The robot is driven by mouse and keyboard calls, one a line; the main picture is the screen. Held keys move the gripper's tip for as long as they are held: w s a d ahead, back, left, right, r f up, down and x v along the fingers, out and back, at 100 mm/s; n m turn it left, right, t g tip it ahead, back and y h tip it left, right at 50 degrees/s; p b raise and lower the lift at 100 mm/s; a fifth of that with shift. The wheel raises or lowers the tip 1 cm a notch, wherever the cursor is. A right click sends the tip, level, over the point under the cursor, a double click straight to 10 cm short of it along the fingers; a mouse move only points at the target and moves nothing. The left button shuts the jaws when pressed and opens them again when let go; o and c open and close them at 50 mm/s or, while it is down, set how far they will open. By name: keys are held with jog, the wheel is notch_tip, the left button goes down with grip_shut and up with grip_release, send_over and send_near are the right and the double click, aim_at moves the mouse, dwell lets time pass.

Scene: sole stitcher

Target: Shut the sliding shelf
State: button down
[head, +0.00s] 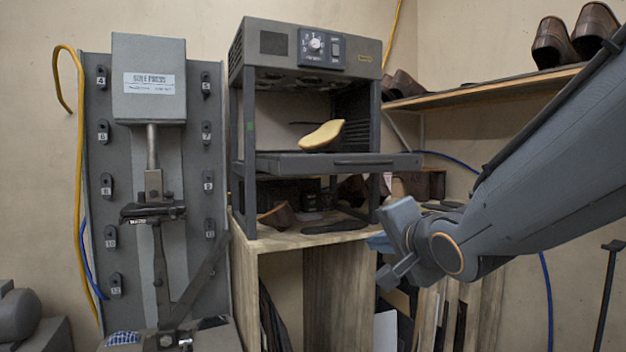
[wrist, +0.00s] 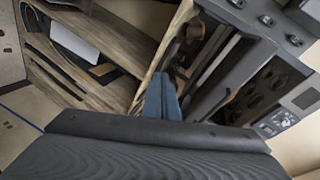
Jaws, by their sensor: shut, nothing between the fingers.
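The sliding shelf (head: 280,164) is a dark flat tray with a handle bar along its front edge. In the head view it sticks out from the front of the dark grey machine (head: 262,66), below its heater section. A yellow sole (head: 322,135) lies on it. My gripper (head: 380,243) is below and to the right of the shelf's front edge, apart from it, in front of the wooden stand. Its blue fingers show closed together in the wrist view (wrist: 161,98), with nothing between them. The machine's dark frame fills the right of that view, tilted.
The wooden stand (head: 338,265) carries the machine, with brown shoes and dark pieces under the shelf. A grey sole press (head: 150,90) stands at left. A wall shelf (head: 490,88) with brown shoes is at right, behind my arm. The space before the sliding shelf looks clear.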

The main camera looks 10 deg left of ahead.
jog(key=s+a+r+m+t+y, duration=0.1)
jog(key=a+r+y, duration=0.15)
jog(key=r, duration=0.35)
jog(key=s+a+r+m+t+y, duration=0.1)
jog(key=a+r+y, duration=0.1)
jog(key=a+r, duration=0.25)
jog(key=p, duration=0.2)
send_near(307, 174)
jog(key=x, duration=0.6)
jog(key=shift+w+a, duration=0.1)
jog(key=shift+a, duration=0.1)
